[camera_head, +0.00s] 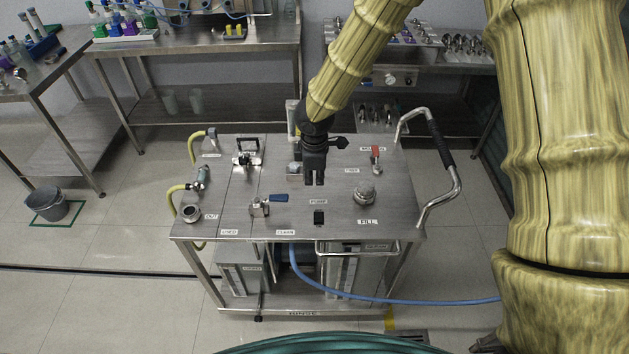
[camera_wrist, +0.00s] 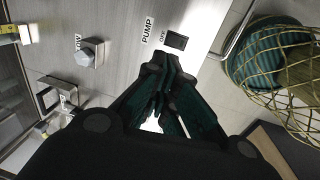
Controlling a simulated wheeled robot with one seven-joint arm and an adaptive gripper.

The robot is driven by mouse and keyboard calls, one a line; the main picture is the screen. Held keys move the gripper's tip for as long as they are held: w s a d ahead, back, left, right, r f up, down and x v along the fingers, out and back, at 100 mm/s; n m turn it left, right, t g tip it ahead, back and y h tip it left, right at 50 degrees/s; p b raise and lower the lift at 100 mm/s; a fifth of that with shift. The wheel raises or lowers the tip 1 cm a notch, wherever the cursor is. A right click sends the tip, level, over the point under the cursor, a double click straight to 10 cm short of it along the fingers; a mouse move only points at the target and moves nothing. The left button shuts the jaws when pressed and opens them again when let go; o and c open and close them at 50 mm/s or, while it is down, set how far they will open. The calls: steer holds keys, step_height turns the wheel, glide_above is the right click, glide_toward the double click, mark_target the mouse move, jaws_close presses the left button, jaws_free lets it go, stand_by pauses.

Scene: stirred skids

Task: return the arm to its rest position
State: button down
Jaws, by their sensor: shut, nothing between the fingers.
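My gripper (camera_head: 314,182) is dark, at the end of my yellow arm, and points down over the steel top of the cart (camera_head: 230,215). Its fingers are together with nothing between them. In the head view it hangs above the middle of the cart top, behind the small black pump switch (camera_head: 319,217). In the wrist view the gripper fingers (camera_wrist: 165,115) fill the middle, and the black switch (camera_wrist: 176,41) shows beyond them beside the PUMP label. I cannot tell the exact height of the fingertips above the top.
A blue-handled valve (camera_head: 268,204), a round FILL cap (camera_head: 364,194), a red-handled valve (camera_head: 376,157) and a black-handled clamp (camera_head: 247,151) stand on the cart. A bent push handle (camera_head: 446,165) rises at right. A blue hose (camera_head: 400,300) runs low in front. Benches stand behind; a bucket (camera_head: 47,203) is left.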

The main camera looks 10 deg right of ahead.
steer(key=shift+f, duration=0.1)
stand_by(0.3)
steer(key=s+f+m, duration=0.1)
steer(key=s+f, duration=0.2)
steer(key=s+a+f+m+g+y, duration=0.1)
steer(key=s+f, duration=0.2)
steer(key=s+a+f+m, duration=0.1)
steer(key=s+f, duration=0.2)
steer(key=shift+s+g+y, duration=0.15)
steer(key=shift+g+y, duration=0.15)
steer(key=shift+y, duration=0.1)
steer(key=s+f+m+y, duration=0.1)
steer(key=s+f+m, duration=0.4)
steer(key=s+f, duration=0.4)
steer(key=s+d+f+m+h, duration=0.1)
steer(key=s+d+f+m, duration=0.25)
steer(key=s, duration=0.65)
steer(key=s+d+f+m+h, duration=0.1)
steer(key=s+d+f+m, duration=0.3)
steer(key=s, duration=0.5)
steer(key=f+b, duration=0.1)
steer(key=b, duration=0.1)
steer(key=d+f+b, duration=0.1)
steer(key=f+b, duration=0.1)
steer(key=b, duration=0.1)
steer(key=shift+d+f, duration=0.15)
steer(key=shift+f, duration=0.05)
